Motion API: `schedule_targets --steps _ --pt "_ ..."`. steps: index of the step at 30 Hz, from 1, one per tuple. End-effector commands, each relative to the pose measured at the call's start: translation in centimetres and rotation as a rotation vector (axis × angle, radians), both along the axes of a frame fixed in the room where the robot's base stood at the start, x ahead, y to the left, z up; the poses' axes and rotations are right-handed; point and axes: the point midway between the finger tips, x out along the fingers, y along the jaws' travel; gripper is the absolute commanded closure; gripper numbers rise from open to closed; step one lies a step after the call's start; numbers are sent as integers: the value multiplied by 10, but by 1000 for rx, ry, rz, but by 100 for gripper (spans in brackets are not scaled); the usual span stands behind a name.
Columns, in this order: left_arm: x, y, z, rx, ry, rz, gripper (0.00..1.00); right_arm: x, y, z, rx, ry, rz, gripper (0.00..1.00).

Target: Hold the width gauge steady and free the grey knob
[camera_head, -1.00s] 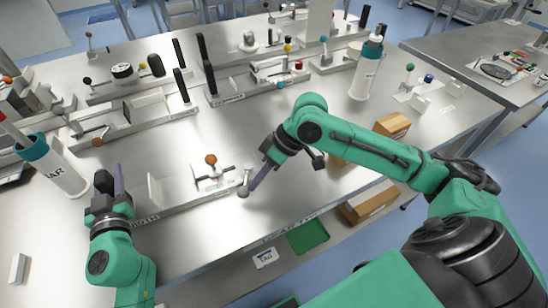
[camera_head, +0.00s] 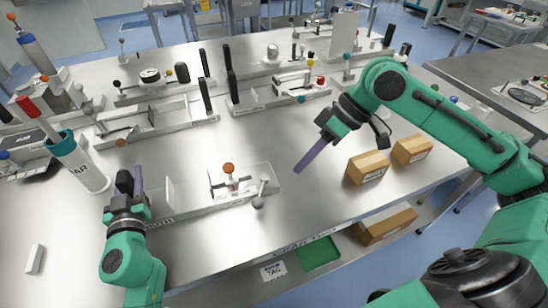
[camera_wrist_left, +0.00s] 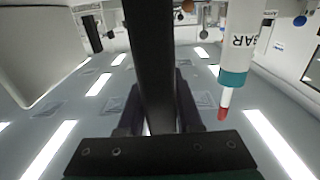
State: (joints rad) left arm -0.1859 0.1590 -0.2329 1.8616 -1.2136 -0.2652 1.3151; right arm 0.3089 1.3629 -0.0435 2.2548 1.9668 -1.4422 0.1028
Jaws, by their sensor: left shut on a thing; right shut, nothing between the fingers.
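The width gauge (camera_head: 195,205) lies along the front of the steel table, with a clear upright plate, an orange ball knob (camera_head: 228,168) and a grey knob (camera_head: 258,202) at its right end. The grey knob sits on a short tilted lever at the gauge's front edge. My left gripper (camera_head: 132,182) is shut on the gauge's black upright handle (camera_head: 124,181) at the left end; the handle (camera_wrist_left: 150,60) fills the middle of the left wrist view. My right gripper (camera_head: 302,165) is shut and empty, above the table to the right of the gauge, clear of the grey knob.
A white bottle with a teal collar (camera_head: 82,165) stands left of the left gripper. Other gauges (camera_head: 155,118) stand behind. Two cardboard boxes (camera_head: 368,167) sit at the right. The table between gauge and boxes is clear.

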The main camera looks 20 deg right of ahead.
Motion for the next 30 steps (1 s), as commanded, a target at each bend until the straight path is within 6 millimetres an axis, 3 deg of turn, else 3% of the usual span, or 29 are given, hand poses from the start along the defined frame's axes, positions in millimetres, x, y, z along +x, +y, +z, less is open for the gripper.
schedule_targets --steps 1,26,27,29,30 --pt "-1 2 -10 2 19 6 100 0 0 -1 0 0 0 100" --pt "0 2 -2 2 15 7 100 1 0 3 -1 -2 -1 100" --pt "0 2 -1 3 15 7 52 1 0 3 -1 -2 -1 100" --pt "0 2 -1 2 13 6 33 1 0 3 -1 -2 -1 100" --pt "0 2 0 2 12 6 33 1 0 3 -1 -2 -1 100"
